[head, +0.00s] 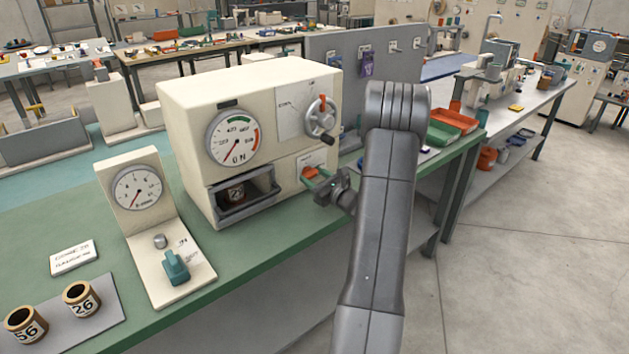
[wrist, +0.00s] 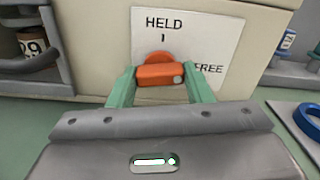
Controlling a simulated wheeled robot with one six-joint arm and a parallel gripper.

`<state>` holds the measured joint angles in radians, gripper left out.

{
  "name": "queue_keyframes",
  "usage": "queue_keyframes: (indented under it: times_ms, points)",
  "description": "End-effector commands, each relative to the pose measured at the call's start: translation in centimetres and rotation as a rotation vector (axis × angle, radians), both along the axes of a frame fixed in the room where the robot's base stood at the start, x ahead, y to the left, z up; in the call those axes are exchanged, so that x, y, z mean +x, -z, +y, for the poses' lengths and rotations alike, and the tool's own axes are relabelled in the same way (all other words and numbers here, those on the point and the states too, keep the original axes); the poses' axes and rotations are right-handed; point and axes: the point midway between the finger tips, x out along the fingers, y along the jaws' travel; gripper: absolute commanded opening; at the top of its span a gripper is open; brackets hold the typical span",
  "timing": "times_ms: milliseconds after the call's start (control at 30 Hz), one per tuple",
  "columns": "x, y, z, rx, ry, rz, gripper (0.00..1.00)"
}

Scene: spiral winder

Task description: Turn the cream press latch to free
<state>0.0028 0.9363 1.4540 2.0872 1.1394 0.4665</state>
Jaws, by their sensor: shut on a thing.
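The cream press (head: 270,150) stands on the green bench in the head view, with a round gauge and a handwheel on its front. Its orange latch (wrist: 160,74) sits low on the press front, on a white label reading HELD at the top and FREE at the right. My gripper (head: 314,181) reaches the latch from the front right. In the wrist view its two green fingers are shut on the sides of the latch's orange bar.
An open bay (head: 245,197) left of the latch holds a numbered spool (wrist: 33,42). A smaller cream gauge stand (head: 138,190) with a teal lever stands to the left. A blue ring (wrist: 309,122) lies at the right in the wrist view. Green and orange trays stand behind my arm.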

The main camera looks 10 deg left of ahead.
Motion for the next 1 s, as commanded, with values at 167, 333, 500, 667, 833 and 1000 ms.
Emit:
queue_keyframes:
  times_ms: [167, 333, 500, 667, 833, 1000]
  points:
    - [-0.06, 0.13, 0.01, 0.057, -0.001, 0.076, 0.23]
    - [-0.05, 0.1, 0.01, 0.092, -0.001, 0.121, 0.23]
    - [-0.05, 0.1, 0.0, 0.108, -0.001, 0.143, 0.23]
    - [-0.04, 0.09, 0.01, 0.113, -0.001, 0.149, 0.23]
    - [-0.04, 0.09, 0.01, 0.113, -0.001, 0.149, 0.23]
    - [-0.04, 0.08, 0.01, 0.114, 0.0, 0.149, 0.61]
